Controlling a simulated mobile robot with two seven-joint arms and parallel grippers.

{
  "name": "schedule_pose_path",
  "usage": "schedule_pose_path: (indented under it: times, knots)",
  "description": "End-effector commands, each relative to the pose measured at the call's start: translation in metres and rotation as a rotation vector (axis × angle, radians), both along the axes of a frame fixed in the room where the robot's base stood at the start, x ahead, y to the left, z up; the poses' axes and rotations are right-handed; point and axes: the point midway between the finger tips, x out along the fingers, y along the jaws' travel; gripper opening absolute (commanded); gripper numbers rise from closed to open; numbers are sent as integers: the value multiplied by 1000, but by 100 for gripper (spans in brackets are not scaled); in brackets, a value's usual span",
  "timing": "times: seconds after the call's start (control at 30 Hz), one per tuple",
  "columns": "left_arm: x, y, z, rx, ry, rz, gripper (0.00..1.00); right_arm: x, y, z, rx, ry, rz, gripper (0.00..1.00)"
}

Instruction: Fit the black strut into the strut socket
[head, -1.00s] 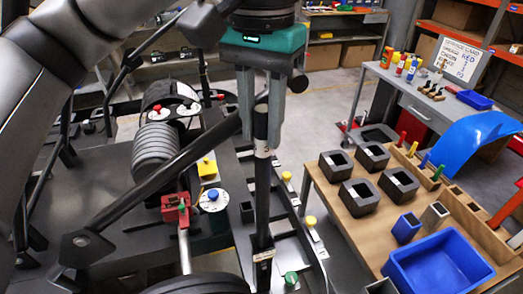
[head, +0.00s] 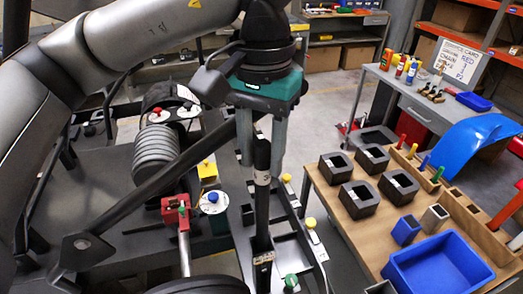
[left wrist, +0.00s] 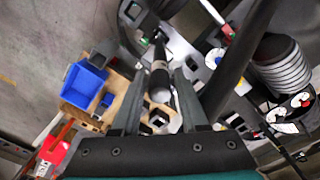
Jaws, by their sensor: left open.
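The black strut (head: 262,205), with a white label marked 3, stands upright. Its lower end is inside the strut socket (head: 263,249), a dark square tube with a pale label; how deep it sits is hidden. My left gripper (head: 263,172) points down and is open, one finger on each side of the strut's upper part, with the strut's top between them. In the left wrist view the strut (left wrist: 160,82) shows nearly end-on between the spread fingers, with gaps on both sides. My right gripper is not in view.
A thick black diagonal bar (head: 150,190) crosses left of the strut.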

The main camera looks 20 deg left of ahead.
Motion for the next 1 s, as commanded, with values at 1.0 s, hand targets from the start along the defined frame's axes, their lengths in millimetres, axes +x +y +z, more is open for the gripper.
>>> schedule_pose_path:
  times: [1.0]
  knots:
    - [0, 0, 120, 1, 1, -2, 43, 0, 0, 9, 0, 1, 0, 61]
